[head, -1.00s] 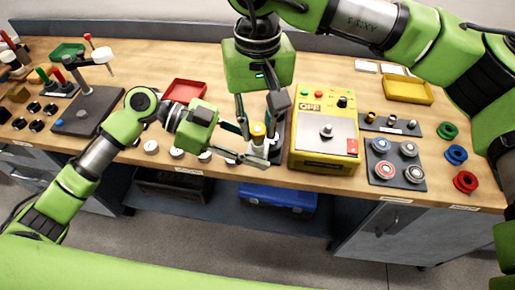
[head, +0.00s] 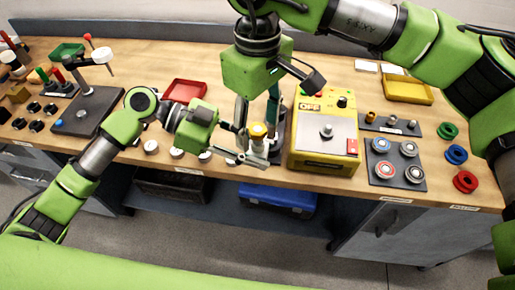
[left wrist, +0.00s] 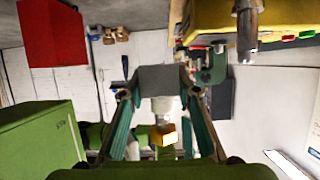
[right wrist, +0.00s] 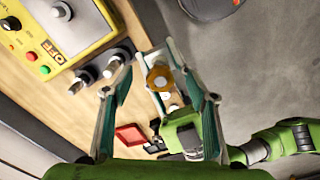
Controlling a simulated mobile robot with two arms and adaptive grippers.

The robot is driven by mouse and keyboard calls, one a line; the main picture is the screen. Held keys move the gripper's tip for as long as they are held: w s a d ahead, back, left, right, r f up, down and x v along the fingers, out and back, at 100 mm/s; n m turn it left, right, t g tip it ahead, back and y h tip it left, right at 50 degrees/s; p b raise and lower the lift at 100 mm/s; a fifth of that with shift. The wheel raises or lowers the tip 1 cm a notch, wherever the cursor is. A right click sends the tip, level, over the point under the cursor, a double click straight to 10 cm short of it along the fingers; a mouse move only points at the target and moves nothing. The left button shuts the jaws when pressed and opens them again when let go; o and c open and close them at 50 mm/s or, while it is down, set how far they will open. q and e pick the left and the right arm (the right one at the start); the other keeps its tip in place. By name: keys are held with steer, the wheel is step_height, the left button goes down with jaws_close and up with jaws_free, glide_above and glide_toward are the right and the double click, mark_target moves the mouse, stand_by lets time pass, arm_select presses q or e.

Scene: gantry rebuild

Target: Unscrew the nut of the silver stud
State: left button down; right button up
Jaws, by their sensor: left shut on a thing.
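The silver stud (head: 257,148) stands upright near the bench's front edge, with a gold nut (head: 258,130) at its top. My left gripper (head: 256,159) is shut on the stud from the left, below the nut. The left wrist view shows a grey block (left wrist: 161,78) between the fingertips, with the silver shaft (left wrist: 162,104) and the nut (left wrist: 165,135). My right gripper (head: 259,138) points down from above, its open fingers on either side of the nut. In the right wrist view the nut (right wrist: 159,78) lies between the fingertips, with a gap visible on one side.
A yellow box (head: 323,160) marked OFF, with a bolt on top, stands close to the right. Dark plates (head: 395,174) with round parts lie farther right. A red tray (head: 186,90) lies behind my left gripper. A dark stand (head: 277,140) is just behind the stud.

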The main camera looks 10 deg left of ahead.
steer(key=shift+o, duration=1)
steer(key=m, duration=1.1)
steer(key=shift+m, duration=0.4)
steer(key=m, duration=0.5)
steer(key=shift+m, duration=0.3)
steer(key=m, duration=0.6)
steer(key=shift+m, duration=0.4)
